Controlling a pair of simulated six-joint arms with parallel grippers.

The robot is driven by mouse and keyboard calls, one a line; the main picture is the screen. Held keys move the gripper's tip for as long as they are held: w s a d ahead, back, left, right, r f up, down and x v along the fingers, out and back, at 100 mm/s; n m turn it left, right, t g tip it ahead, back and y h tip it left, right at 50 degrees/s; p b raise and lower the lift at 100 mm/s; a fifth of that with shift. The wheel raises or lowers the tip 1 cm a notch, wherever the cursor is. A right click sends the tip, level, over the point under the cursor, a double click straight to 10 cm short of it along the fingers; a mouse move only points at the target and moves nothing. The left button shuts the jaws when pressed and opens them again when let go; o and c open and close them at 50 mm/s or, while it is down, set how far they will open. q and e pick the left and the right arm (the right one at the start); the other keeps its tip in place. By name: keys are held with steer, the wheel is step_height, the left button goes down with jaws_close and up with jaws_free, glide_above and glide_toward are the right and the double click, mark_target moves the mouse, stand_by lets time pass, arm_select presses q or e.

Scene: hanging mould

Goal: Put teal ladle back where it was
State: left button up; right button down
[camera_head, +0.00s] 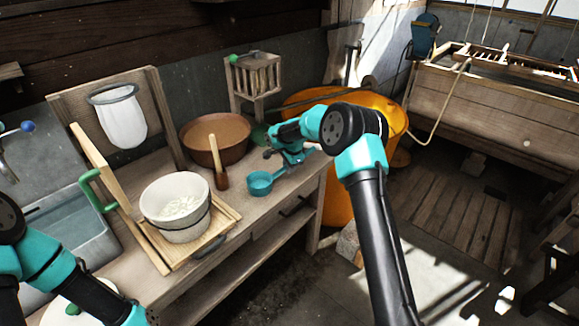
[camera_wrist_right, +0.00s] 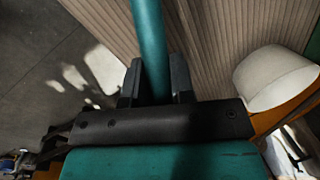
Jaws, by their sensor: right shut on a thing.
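The teal ladle (camera_head: 262,182) is at the right part of the wooden bench, its cup low and its handle running up right to my right gripper (camera_head: 272,155). In the right wrist view, the two dark fingers (camera_wrist_right: 157,85) are shut on the teal handle (camera_wrist_right: 150,40), one on each side. The ladle's cup is out of that view. I cannot tell whether the cup touches the bench top. My left arm shows at the lower left, but its fingers are not visible.
A white bucket (camera_head: 176,208) stands on a wooden board left of the ladle. A small slatted rack (camera_head: 257,80) stands behind. A large orange tub (camera_head: 335,205) stands right of the bench (camera_head: 270,215).

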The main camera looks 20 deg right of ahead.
steer(key=c, duration=1)
jaws_free()
steer(key=shift+f, duration=0.1)
steer(key=r, duration=0.4)
steer(key=s+r, duration=0.1)
steer(key=r, duration=0.3)
steer(key=s+r, duration=0.1)
steer(key=r, duration=0.3)
steer(key=shift+s+d, duration=0.15)
steer(key=shift+d, duration=0.25)
